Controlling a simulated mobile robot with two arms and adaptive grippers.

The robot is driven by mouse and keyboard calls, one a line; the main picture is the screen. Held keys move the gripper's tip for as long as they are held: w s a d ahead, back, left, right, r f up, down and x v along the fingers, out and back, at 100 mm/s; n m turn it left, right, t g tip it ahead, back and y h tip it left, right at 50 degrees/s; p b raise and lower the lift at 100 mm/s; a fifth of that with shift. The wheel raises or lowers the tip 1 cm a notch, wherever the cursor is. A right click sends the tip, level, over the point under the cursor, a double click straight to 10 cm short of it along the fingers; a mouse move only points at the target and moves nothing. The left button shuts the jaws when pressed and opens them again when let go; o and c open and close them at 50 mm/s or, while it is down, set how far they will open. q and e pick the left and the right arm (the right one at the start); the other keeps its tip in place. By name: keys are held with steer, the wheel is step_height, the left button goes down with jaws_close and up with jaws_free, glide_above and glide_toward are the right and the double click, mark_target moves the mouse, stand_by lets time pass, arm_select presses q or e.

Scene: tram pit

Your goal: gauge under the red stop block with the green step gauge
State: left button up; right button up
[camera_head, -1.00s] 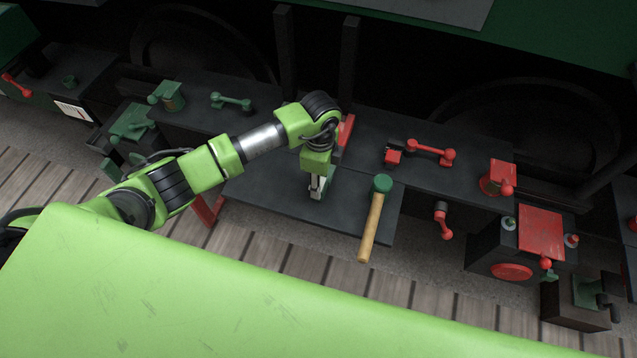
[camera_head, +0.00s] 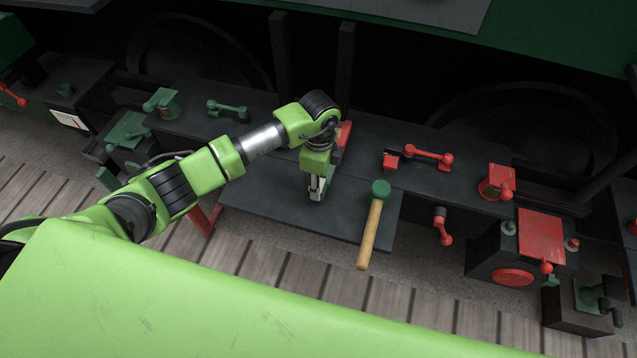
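My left gripper (camera_head: 317,190) points down over the dark shelf in the middle of the head view. A green piece (camera_head: 328,180), which looks like the step gauge, shows right beside its fingers. The arm hides part of it, and I cannot tell whether the fingers are shut on it. A red part (camera_head: 344,137), perhaps the red stop block, shows just behind my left wrist and is mostly hidden by it. My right gripper is not in view.
A green-headed mallet (camera_head: 372,225) with a wooden handle lies on the shelf (camera_head: 270,205), right of the gripper, its handle over the front edge. Red levers (camera_head: 430,155) and a red-topped box (camera_head: 540,237) are at the right. Green fittings (camera_head: 162,101) are at the left.

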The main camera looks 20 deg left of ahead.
arm_select(q)
steer(key=shift+w, duration=0.3)
steer(key=shift+w+b, duration=0.6)
steer(key=shift+w, duration=0.2)
steer(key=shift+w+d+b, duration=0.1)
steer(key=shift+w+b, duration=0.45)
steer(key=shift+b, duration=0.1)
stand_by(0.3)
steer(key=o, duration=0.5)
steer(key=c, duration=0.6)
